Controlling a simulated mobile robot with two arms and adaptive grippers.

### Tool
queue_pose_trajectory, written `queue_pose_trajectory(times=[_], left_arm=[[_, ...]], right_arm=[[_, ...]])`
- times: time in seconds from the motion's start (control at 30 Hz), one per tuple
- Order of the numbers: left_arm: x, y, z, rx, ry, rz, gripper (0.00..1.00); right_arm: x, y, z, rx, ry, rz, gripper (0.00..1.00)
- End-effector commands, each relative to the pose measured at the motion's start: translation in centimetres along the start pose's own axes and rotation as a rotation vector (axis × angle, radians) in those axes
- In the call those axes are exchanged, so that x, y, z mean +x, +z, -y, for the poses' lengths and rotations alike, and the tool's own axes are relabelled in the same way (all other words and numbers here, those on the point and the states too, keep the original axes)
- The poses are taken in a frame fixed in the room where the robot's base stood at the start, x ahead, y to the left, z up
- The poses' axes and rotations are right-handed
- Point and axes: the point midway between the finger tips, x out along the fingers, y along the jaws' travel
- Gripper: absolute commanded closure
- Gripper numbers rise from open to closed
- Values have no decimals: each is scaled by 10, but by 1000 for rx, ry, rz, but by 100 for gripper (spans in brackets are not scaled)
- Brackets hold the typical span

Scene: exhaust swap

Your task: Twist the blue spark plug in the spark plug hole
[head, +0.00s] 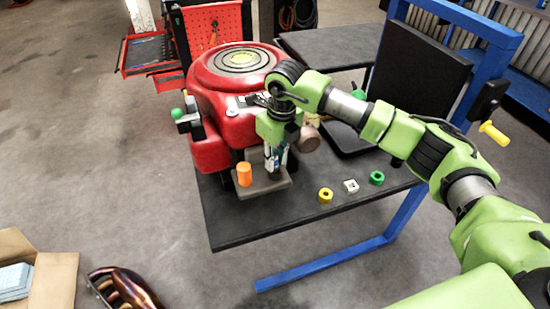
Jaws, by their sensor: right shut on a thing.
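A red engine (215,95) with a round top stands on a dark table (245,225). My right gripper (275,168) points down at the engine's front, just right of an orange cylinder (244,174) on a grey plate (262,186). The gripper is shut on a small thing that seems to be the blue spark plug. The fingers mostly hide it. The spark plug hole cannot be made out behind the gripper. My left gripper is not in view.
A yellow nut (325,195), a white square part (351,186) and a green nut (377,177) lie on the table, right of the gripper. A cardboard box (55,280) and a shiny exhaust part (122,288) are at the lower left.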

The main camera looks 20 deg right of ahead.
Motion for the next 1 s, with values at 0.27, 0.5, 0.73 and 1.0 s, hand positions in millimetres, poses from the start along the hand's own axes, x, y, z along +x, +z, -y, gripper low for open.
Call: queue_pose_trajectory(times=[0.27,0.5,0.73,1.0], left_arm=[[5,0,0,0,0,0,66],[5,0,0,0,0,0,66],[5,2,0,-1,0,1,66],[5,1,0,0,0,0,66]], right_arm=[[6,-1,0,0,0,0,78],[6,-1,0,0,0,0,63],[1,0,0,0,-1,1,63],[-46,1,1,0,-2,4,63]])
